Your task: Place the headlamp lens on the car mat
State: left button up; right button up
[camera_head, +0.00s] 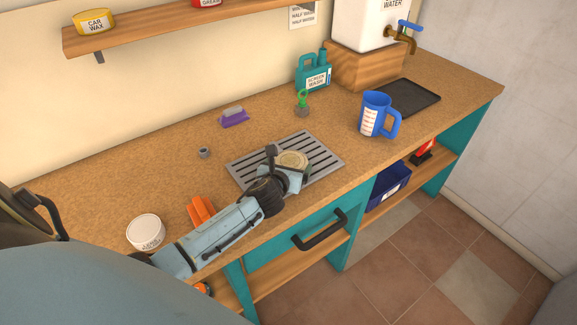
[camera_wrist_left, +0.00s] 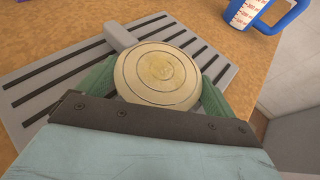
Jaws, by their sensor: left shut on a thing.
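The headlamp lens (camera_head: 292,160) is a round, pale yellowish disc with ringed markings. My left gripper (camera_head: 296,170) is shut on it, and it also shows between the green fingers in the left wrist view (camera_wrist_left: 158,75). The lens is over the grey slotted panel (camera_head: 324,152); whether it touches the panel is hard to tell. A flat black mat with a raised rim (camera_head: 410,98), which looks like the car mat, lies bare at the right back of the counter, below the tap. My right gripper is not in view.
A blue measuring jug (camera_head: 376,115) stands between the slotted panel and the black mat. A screen wash bottle (camera_head: 314,72), green-handled item (camera_head: 303,103) and purple brush (camera_head: 234,117) are at the back. A white tub (camera_head: 146,232) and orange item (camera_head: 201,210) are at left.

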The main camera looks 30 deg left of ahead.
pick_arm(q)
jog(key=shift+f, duration=0.15)
jog(key=o, duration=0.7)
jog(key=shift+s+r, duration=0.15)
jog(key=shift+r, duration=0.1)
jog(key=p+v, duration=0.2)
jog(key=v, duration=0.9)
jog(key=shift+s+d+r, duration=0.1)
jog(key=shift+s+r, duration=0.05)
jog(key=shift+s, duration=0.15)
